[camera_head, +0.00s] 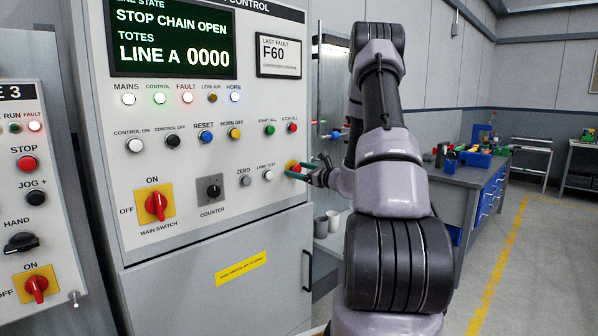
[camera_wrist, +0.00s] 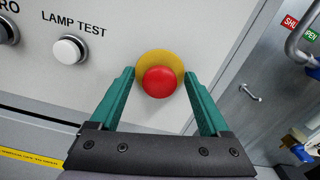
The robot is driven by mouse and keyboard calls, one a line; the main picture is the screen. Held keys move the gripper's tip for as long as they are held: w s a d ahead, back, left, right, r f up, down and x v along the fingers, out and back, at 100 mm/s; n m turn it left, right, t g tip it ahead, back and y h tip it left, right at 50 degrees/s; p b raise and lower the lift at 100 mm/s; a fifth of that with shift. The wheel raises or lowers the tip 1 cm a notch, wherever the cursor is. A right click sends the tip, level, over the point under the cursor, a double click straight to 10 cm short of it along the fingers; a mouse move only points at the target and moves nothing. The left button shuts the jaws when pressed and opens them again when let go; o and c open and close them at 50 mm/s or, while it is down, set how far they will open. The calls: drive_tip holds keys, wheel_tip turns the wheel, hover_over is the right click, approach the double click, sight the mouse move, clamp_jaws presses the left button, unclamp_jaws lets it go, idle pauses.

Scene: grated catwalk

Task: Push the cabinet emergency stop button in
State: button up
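The emergency stop button (camera_wrist: 159,82) is a red mushroom head on a yellow round plate (camera_wrist: 160,60) on the cabinet's front panel, right of the lamp test button. In the head view the emergency stop (camera_head: 292,166) is partly covered by my gripper (camera_head: 303,168). In the wrist view my gripper (camera_wrist: 165,92) is open, with one green finger on each side of the red head. A gap shows between each finger and the head. I cannot tell how deep the head sits or whether anything touches it.
The lamp test button (camera_wrist: 70,50) is just left of the stop. The red main switch (camera_head: 156,205) and black counter knob (camera_head: 212,190) are further left on the panel. A cabinet door handle (camera_head: 307,270) is below. A workbench (camera_head: 455,180) stands behind at right.

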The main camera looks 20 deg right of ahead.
drive_tip(key=v, duration=1)
drive_tip(key=shift+s, duration=0.35)
drive_tip(key=shift+d, duration=0.2)
